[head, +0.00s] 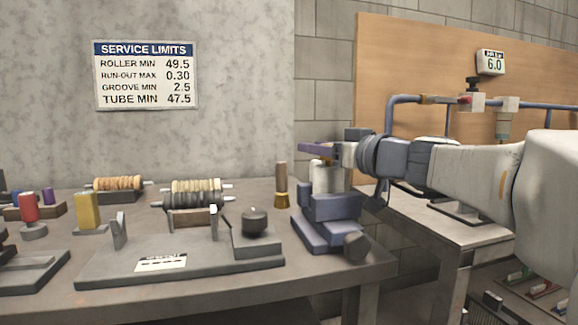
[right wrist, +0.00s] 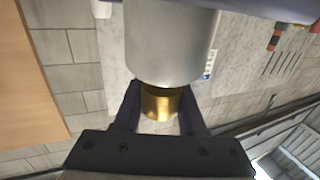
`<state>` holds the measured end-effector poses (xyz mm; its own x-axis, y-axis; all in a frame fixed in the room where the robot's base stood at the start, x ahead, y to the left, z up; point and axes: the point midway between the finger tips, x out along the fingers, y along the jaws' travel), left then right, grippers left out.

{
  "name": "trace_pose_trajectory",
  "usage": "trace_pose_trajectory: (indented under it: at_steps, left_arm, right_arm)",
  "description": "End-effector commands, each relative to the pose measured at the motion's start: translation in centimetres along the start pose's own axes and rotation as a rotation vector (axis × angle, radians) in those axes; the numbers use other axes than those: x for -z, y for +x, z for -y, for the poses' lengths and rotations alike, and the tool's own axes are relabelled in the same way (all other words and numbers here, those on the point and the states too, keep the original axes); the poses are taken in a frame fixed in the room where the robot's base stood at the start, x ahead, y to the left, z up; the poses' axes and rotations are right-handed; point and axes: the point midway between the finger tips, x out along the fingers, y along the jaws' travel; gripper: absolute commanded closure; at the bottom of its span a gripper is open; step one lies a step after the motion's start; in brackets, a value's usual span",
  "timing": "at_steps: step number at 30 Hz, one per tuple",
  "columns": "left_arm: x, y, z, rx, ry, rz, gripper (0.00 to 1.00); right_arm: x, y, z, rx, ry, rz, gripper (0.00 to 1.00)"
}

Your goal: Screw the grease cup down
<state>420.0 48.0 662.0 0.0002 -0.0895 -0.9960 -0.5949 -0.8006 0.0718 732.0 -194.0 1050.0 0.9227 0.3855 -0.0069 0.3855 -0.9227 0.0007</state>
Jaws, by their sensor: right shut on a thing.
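The grease cup appears to be the brass-coloured cylinder (right wrist: 161,104) in the right wrist view. It sits against the end of a larger pale grey cylinder (right wrist: 170,42). My right gripper (head: 318,149) is at the top of the blue vise (head: 330,207) in the head view. Its purple fingers lie on either side of the brass part and are shut on it. Below the fingers in the head view, a pale cylinder (head: 321,176) stands in the vise. My left gripper is not in view.
A brush (head: 281,186) stands left of the vise. A grey fixture plate (head: 205,262) with a dark knob (head: 254,221) lies in front. Rollers (head: 194,201) and colored parts fill the bench's left. Blue piping (head: 400,106) runs on the wooden board at right.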

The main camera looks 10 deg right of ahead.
Motion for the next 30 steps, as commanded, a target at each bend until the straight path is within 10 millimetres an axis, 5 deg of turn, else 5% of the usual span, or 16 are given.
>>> trace_pose_trajectory:
  at_steps: [1, 5, 11, 30]
  left_arm:
    - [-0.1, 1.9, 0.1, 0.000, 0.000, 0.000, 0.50]
    - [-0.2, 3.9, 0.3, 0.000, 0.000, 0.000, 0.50]
    - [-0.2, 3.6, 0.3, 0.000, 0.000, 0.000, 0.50]
    - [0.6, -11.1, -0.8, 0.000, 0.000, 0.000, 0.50]
  right_arm:
    - [-1.0, 0.0, 0.2, -0.029, -0.004, 0.000, 1.00]
    - [-0.9, 0.0, -0.1, -0.142, -0.003, -0.001, 1.00]
    - [-0.1, 0.0, -0.6, -0.330, 0.004, 0.005, 1.00]
    - [0.9, -0.9, -2.1, -0.911, 0.004, 0.006, 1.00]
